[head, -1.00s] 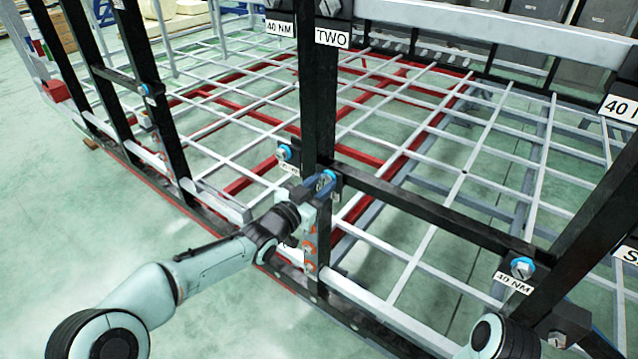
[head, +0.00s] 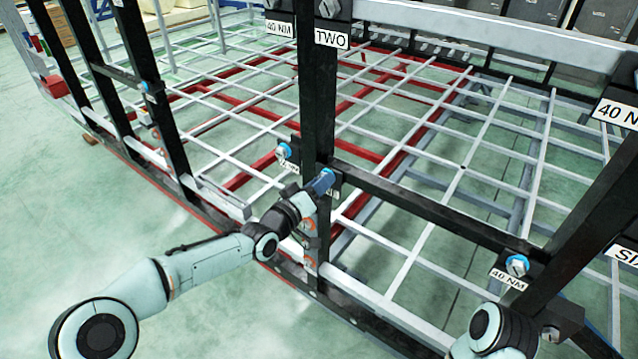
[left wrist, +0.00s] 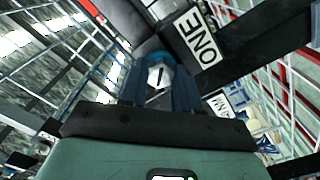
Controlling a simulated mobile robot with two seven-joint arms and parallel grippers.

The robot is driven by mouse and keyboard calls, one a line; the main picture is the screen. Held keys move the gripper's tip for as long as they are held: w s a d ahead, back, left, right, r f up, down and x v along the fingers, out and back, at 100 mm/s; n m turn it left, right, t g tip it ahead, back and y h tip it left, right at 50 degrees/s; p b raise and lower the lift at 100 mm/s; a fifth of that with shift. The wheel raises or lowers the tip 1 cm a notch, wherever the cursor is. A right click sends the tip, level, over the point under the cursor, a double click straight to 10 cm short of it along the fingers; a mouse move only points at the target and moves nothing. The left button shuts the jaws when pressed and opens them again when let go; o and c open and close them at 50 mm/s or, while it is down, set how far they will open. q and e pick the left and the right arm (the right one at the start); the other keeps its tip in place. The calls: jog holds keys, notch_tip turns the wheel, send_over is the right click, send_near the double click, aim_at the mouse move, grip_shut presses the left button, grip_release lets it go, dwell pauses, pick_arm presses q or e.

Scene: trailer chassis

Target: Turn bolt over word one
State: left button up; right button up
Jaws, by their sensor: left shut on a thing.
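My left gripper (head: 322,182) is at a blue-ringed bolt on the black post below the word TWO. In the left wrist view, its two blue fingers (left wrist: 160,78) stand on either side of the bolt (left wrist: 161,72), a silver head with a dark line across it and a blue ring. The jaws are shut on this bolt head. The white label ONE (left wrist: 195,36) is beside the bolt in that view. In the head view, the gripper mostly hides this bolt and its label. My right gripper is not in view.
Another blue-ringed bolt (head: 284,151) sits just left of the post. A further bolt (head: 517,265) with a 40 NM label (head: 508,279) is at lower right. A black crossbar (head: 430,214) and a white grid (head: 430,130) surround the post. Green floor is open at left.

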pick_arm(q)
jog(key=shift+r+n, duration=0.2)
jog(key=shift+n, duration=0.4)
jog(key=shift+d, duration=0.1)
jog(key=o, duration=1)
jog(key=shift+o, duration=0.3)
jog(key=shift+w+d+f, duration=0.1)
jog(key=shift+d+f, duration=0.05)
jog(key=b+v, duration=0.1)
jog(key=v, duration=1.2)
